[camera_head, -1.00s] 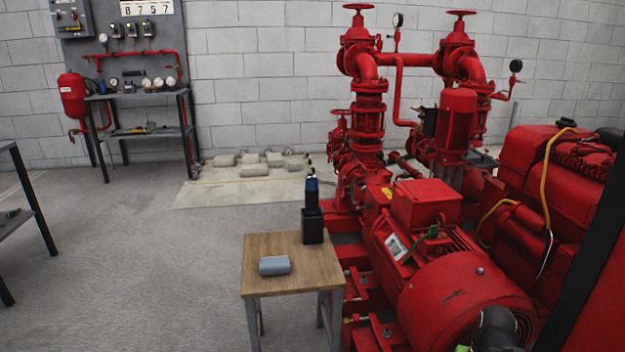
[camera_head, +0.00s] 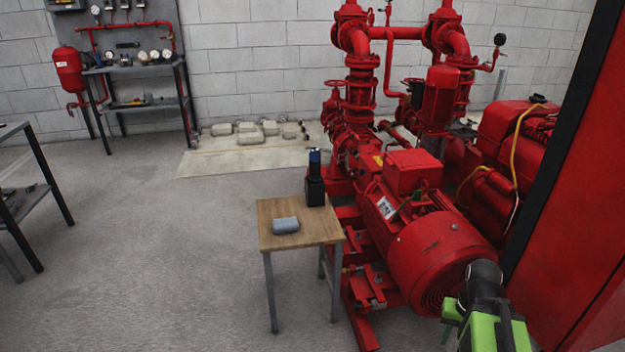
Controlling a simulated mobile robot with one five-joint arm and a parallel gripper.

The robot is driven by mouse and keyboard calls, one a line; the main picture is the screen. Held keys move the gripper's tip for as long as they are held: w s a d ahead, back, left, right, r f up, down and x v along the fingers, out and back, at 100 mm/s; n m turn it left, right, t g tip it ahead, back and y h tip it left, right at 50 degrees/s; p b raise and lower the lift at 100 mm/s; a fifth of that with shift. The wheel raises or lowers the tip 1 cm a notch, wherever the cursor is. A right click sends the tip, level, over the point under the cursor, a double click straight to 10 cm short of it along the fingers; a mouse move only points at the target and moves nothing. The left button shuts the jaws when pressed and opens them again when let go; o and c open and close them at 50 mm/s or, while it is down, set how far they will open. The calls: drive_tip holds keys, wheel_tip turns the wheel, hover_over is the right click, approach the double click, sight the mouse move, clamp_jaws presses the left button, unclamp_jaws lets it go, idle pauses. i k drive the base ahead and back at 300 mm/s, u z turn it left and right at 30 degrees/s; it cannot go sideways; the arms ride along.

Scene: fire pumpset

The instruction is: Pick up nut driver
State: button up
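No nut driver can be made out for certain. A black block-shaped holder (camera_head: 315,192) stands upright at the back right of a small wooden-topped table (camera_head: 268,238), with a dark blue-topped item (camera_head: 314,161) rising from it; I cannot tell what that item is. Small tools lie on the lower shelf of the back bench, too small to identify. The black and green end of my arm (camera_head: 484,305) shows at the bottom right, in front of the red motor and apart from the small table. Its fingertips cannot be made out, and nothing held is visible.
A grey cylinder (camera_head: 286,225) lies on the small table. The red pumpset (camera_head: 435,255) fills the middle right, with a red panel (camera_head: 575,230) at the far right. A dark bench (camera_head: 35,180) stands left and a gauge bench (camera_head: 130,70) at the back. Left-centre floor is clear.

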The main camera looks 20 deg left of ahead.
sight(314, 160)
drive_tip(key=z, duration=0.1)
drive_tip(key=k, duration=0.2)
drive_tip(key=u, duration=3.25)
drive_tip(key=i, duration=0.35)
drive_tip(key=z, duration=0.35)
drive_tip(key=i, duration=1.8)
drive_tip(key=z, duration=1.45)
drive_tip(key=i, duration=1)
drive_tip(key=z, duration=0.65)
drive_tip(key=k, duration=0.8)
drive_tip(key=z, duration=0.2)
drive_tip(key=i, duration=0.75)
